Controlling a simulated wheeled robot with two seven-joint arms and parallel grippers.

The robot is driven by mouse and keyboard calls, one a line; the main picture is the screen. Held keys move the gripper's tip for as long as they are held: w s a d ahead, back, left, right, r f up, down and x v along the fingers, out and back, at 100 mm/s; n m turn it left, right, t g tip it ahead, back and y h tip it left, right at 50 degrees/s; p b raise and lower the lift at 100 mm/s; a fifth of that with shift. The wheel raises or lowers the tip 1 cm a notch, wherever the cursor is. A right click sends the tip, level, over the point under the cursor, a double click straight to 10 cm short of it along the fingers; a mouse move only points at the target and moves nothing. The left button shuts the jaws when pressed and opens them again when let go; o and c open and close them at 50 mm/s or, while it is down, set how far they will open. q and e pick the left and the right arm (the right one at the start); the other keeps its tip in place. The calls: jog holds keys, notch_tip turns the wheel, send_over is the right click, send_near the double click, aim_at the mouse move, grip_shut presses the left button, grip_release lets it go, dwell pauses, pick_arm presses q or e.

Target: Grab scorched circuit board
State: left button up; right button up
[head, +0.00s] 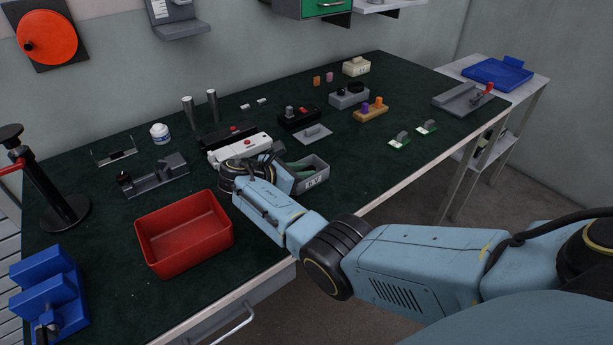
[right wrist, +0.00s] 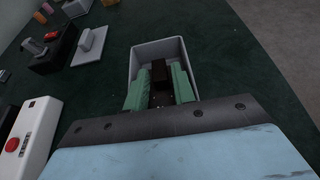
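A grey bin (head: 313,178) with a label on its front stands near the table's front edge, and it also shows in the right wrist view (right wrist: 141,57). A dark block, seemingly part of the scorched circuit board (right wrist: 160,72), is in the bin. My right gripper (right wrist: 160,84) reaches down into the bin, its green fingers on either side of this dark piece. The fingers are apart; whether they press on the piece cannot be told. In the head view the board is hidden. My left gripper is not in view.
A red bin (head: 184,235) stands left of my right gripper. A white box with a red button (head: 240,148) is close behind it. Two green boards (head: 400,140) with grey blocks lie to the right. A blue fixture (head: 48,290) is at the left front.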

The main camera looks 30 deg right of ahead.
jog(key=c, duration=0.5)
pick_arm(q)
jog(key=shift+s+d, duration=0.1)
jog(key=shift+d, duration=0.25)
pick_arm(e)
grip_shut()
